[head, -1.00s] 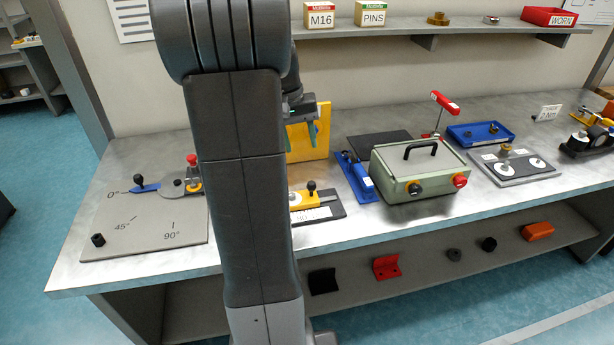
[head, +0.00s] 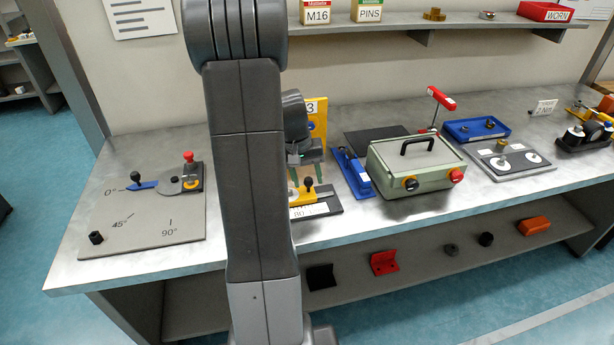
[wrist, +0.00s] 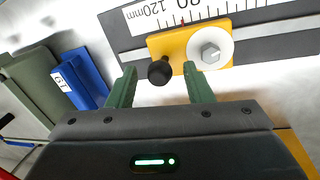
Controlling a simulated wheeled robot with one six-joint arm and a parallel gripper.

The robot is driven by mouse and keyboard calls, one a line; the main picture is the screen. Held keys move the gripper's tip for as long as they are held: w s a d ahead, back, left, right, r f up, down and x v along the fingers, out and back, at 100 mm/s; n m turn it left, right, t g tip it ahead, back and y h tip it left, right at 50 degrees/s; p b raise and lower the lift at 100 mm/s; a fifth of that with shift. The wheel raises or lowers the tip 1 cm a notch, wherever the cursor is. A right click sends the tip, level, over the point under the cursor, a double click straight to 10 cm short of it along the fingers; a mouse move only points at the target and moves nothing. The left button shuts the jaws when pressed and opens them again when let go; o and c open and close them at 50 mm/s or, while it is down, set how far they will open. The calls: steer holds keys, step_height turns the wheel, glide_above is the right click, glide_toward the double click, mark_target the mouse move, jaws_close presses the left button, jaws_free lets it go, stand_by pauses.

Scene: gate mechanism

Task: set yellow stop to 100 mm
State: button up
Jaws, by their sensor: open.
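The yellow stop (head: 300,199) sits on a dark rail with a white scale on the bench, partly hidden by my arm in the head view. In the wrist view the yellow stop (wrist: 178,42) carries a black round knob (wrist: 160,72) and a hex bolt on a white washer (wrist: 210,50). A small red mark shows at its edge by the scale (wrist: 240,8), whose "120 mm" is legible; the exact reading is not. My gripper (wrist: 160,68) is open, its green fingertips on either side of the knob in the picture. No contact is visible. In the head view my gripper (head: 304,158) is above the stop.
A blue fixture (head: 352,173) and a green box with a black handle (head: 415,165) stand right of the rail. A yellow upright plate (head: 318,130) stands behind my gripper. The grey angle plate (head: 140,220) lies to the left.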

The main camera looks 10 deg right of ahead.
mark_target(301, 191)
jaws_close()
steer(key=shift+d, duration=0.45)
jaws_free()
steer(key=shift+r, duration=0.1)
step_height(301, 191, up, 14)
steer(key=a, duration=0.2)
steer(key=shift+w+a+f, duration=0.2)
steer(key=shift+a+f, duration=0.05)
steer(key=shift+a, duration=0.1)
steer(key=shift+f, duration=0.1)
